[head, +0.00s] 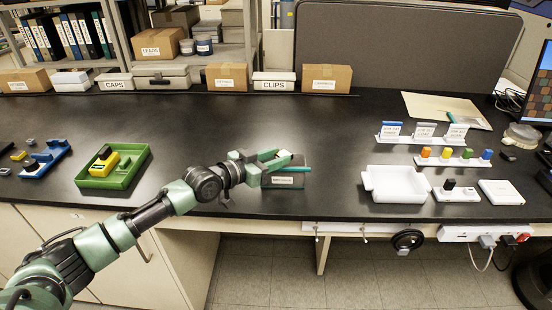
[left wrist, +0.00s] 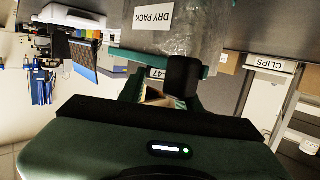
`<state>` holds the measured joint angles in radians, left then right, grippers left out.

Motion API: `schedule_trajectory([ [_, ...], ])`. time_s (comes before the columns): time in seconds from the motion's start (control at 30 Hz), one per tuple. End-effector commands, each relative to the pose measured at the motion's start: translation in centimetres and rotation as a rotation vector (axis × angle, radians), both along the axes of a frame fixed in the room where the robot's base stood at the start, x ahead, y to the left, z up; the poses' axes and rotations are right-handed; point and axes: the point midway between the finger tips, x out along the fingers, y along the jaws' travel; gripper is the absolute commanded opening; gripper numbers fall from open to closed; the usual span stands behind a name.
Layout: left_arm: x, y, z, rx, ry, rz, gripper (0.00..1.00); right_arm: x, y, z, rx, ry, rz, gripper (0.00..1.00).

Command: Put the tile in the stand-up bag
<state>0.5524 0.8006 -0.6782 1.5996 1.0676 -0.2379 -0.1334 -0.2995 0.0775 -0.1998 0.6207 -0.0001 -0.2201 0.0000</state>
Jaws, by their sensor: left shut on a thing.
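My left gripper (head: 280,158) reaches in from the left over the front of the black bench. It is shut on the tile (head: 286,154), a small pale piece mostly hidden by the fingers. The stand-up bag (head: 284,181), grey and see-through with a white label, stands right at the fingertips. The left wrist view shows the bag (left wrist: 195,40) upside down, labelled DRY PACK, just beyond my gripper (left wrist: 160,92). A teal bar runs across the bag beside the fingers. I cannot tell whether the tile is over the bag's mouth or beside it. My right gripper is not in view.
A green tray (head: 138,170) with a yellow block stands on the left. A white tray (head: 398,192) and small white holders stand on the right. Boxes line the back, including one marked CLIPS (head: 273,83). The bench between is clear.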

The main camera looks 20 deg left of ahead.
Motion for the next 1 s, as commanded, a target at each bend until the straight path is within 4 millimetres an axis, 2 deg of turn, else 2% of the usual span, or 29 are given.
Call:
schedule_trajectory([
  [0.03, -0.1, 0.0, -0.6, 0.002, 0.007, 0.0, 0.0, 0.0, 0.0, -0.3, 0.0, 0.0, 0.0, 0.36],
  [0.13, -0.1, 0.0, -0.6, 0.002, 0.009, -0.001, 0.0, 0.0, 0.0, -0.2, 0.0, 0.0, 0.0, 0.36],
  [0.17, -0.1, 0.0, -0.6, 0.002, 0.01, 0.0, 0.39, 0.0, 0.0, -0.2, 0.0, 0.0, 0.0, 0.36],
  [0.2, -0.1, 0.0, -0.7, 0.003, 0.011, 0.0, 0.5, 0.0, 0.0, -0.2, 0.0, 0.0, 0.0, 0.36],
  [0.23, -0.1, 0.0, -0.7, 0.003, 0.011, 0.0, 0.55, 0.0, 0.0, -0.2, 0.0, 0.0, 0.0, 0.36],
  [0.53, -0.1, 0.0, -0.7, 0.004, 0.014, 0.001, 0.55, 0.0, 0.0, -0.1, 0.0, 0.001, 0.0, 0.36],
  [0.73, -0.2, 0.1, 1.1, 0.004, 0.013, 0.001, 0.55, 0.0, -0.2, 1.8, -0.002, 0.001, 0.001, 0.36],
  [0.77, -0.9, 0.6, 0.5, 0.006, 0.014, 0.001, 0.55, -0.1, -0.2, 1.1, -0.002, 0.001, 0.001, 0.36],
  [1.0, -6.0, 3.4, 1.6, 0.008, 0.012, 0.0, 0.55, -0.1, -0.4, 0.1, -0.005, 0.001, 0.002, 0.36],
])
